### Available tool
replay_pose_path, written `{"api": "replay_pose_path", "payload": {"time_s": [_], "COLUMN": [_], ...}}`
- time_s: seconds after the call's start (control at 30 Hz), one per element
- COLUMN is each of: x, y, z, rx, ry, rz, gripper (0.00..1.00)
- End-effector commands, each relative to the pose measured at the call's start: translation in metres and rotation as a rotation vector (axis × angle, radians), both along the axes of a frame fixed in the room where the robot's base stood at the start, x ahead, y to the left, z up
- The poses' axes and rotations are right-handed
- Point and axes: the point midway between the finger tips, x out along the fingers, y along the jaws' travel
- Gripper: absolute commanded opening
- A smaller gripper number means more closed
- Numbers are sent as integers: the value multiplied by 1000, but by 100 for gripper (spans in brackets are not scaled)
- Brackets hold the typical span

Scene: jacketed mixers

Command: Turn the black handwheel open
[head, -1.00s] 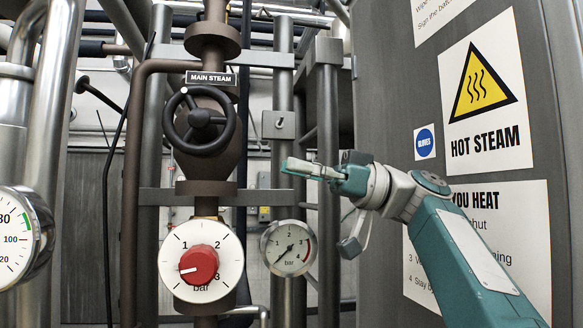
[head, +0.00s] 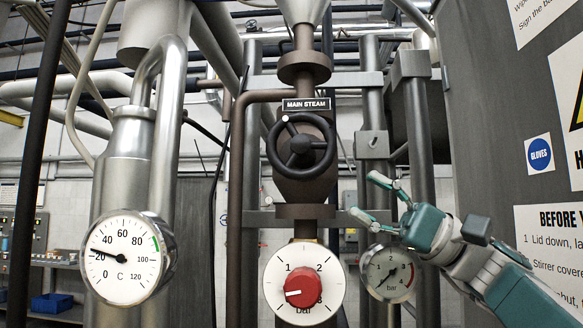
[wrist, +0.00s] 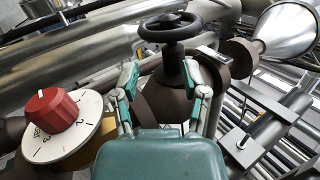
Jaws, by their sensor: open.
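The black handwheel (head: 301,145) is a round rim with a hub and spokes on the brown valve body, under the "MAIN STEAM" plate (head: 306,104). A pale dot shows on its upper left rim. In the wrist view the handwheel (wrist: 170,27) is ahead, beyond the fingertips. My gripper (head: 372,196) is open and empty, to the right of and below the wheel in the head view. In the wrist view its two fingers (wrist: 166,80) stand apart with the wheel's stem and valve body seen between them. It does not appear to touch the wheel.
A red knob (head: 306,288) on a white bar dial sits below the wheel. A small bar gauge (head: 388,272) is near my gripper, and a large temperature gauge (head: 127,258) is at left. Grey pipes and a panel with a "GLOVES" sign (head: 540,154) stand to the right.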

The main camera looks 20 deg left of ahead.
Motion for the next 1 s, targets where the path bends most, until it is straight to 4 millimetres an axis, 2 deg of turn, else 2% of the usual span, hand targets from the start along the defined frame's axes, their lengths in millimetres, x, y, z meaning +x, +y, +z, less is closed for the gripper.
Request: {"api": "replay_pose_path", "payload": {"time_s": [0.6, 0.8, 1.0], "x": [-11, -12, -15], "y": [21, 24, 32], "z": [-28, -35, -28], "rx": [-186, -218, -225], "ry": [994, 1161, 1179], "rz": [695, 833, 853], "gripper": [57, 57, 57]}}
